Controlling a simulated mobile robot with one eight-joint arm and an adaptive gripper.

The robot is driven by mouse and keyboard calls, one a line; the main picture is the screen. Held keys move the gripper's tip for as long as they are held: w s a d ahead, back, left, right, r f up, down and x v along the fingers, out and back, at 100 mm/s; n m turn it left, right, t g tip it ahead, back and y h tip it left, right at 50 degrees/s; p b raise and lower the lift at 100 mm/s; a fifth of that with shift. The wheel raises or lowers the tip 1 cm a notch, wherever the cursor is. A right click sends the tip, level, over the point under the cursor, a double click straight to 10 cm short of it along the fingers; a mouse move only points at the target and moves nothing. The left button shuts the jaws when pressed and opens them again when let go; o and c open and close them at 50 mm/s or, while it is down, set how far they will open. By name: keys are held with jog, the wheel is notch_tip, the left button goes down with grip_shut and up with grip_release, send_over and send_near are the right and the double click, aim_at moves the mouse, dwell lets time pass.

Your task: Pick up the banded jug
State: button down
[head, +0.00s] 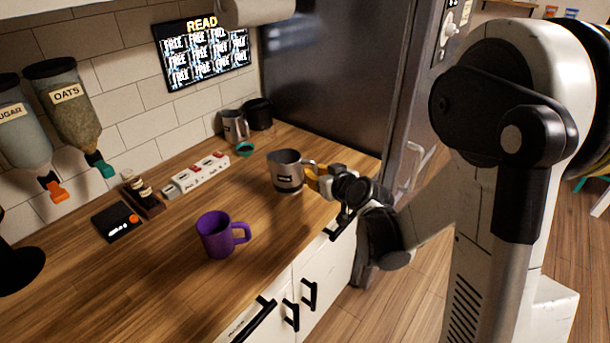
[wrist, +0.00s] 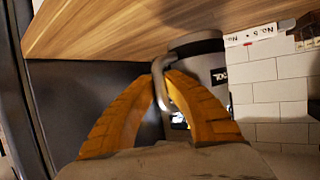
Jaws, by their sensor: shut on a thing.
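The metal jug (head: 286,174) with a dark band and a small label is near the counter's right side in the head view. Its handle faces right, towards my gripper (head: 318,177). In the wrist view, which looks upside down, the yellow fingers of my gripper (wrist: 162,75) are shut on the handle. The jug's body (wrist: 208,62) is just right of the fingertips there, with its label and dark band partly showing. The jug looks upright. I cannot tell whether its base touches the counter.
A purple mug (head: 216,236) stands on the wooden counter (head: 170,275) nearer the front. Another metal jug (head: 234,127) and a black container (head: 258,113) stand at the back near the fridge (head: 335,75). A power strip (head: 200,173) and a black scale (head: 116,221) lie along the wall.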

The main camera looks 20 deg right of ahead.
jog(key=s+d+r+p, duration=0.2)
jog(key=d+r, duration=0.3)
jog(key=d, duration=0.3)
jog(key=shift+s+p, duration=0.3)
jog(key=shift+p, duration=0.05)
